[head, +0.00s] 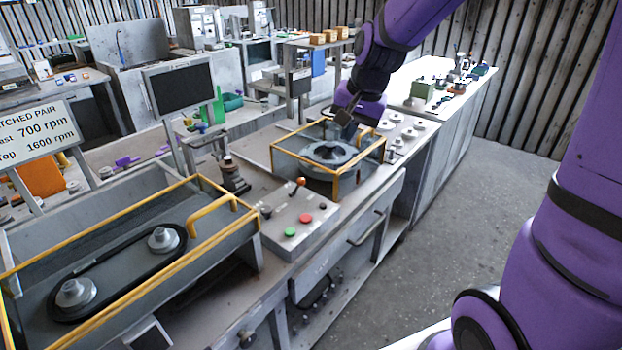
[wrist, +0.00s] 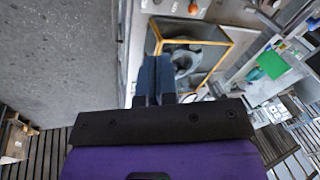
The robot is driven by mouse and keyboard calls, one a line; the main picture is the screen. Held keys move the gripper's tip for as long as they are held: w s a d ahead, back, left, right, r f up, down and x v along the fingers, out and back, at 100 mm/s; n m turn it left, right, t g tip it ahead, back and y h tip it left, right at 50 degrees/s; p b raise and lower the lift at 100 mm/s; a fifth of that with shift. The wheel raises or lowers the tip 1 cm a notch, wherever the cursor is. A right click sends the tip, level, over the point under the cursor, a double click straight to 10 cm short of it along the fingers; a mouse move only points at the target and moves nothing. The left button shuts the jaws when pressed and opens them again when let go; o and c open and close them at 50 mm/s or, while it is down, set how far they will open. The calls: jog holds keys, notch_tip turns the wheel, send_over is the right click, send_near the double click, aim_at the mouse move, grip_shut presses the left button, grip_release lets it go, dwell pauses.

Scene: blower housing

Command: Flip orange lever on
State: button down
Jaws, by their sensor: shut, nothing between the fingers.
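The orange lever (head: 299,183) stands up at a tilt from the grey control box (head: 305,222), in front of the blower housing in the head view. An orange knob, likely the same lever (wrist: 192,8), shows at the top edge of the wrist view. My gripper (head: 344,117) is over the far side of the blower housing (head: 331,155), well apart from the lever. In the wrist view my gripper (wrist: 154,76) has its fingers together and empty, and the yellow-edged housing (wrist: 193,55) lies just beyond them.
The box also carries a green button (head: 290,232) and a red button (head: 306,218). A belt-drive tray with yellow rails (head: 130,212) fills the near left. A dark monitor (head: 180,88) stands behind the bench. Open floor (head: 470,190) lies to the right.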

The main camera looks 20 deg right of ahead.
jog(key=w+f+m+y, duration=0.1)
jog(key=w+f+m, duration=0.2)
jog(key=w+f, duration=0.4)
notch_tip(320, 180, down, 2)
jog(key=shift+d+g, duration=0.3)
jog(key=shift+d, duration=0.1)
jog(key=x, duration=0.9)
jog(key=shift+f, duration=0.3)
jog(key=shift+w+a+f, duration=0.15)
jog(key=shift+w+a, duration=0.3)
jog(key=shift+w+a+f, duration=0.2)
jog(key=shift+w+a, duration=0.2)
jog(key=shift+w+a+f, duration=0.15)
jog(key=shift+w+a, duration=0.2)
jog(key=shift+w, duration=0.2)
jog(key=shift+w+a, duration=0.15)
jog(key=shift+a, duration=0.05)
jog(key=shift+w, duration=0.1)
jog(key=shift+w+a, duration=0.1)
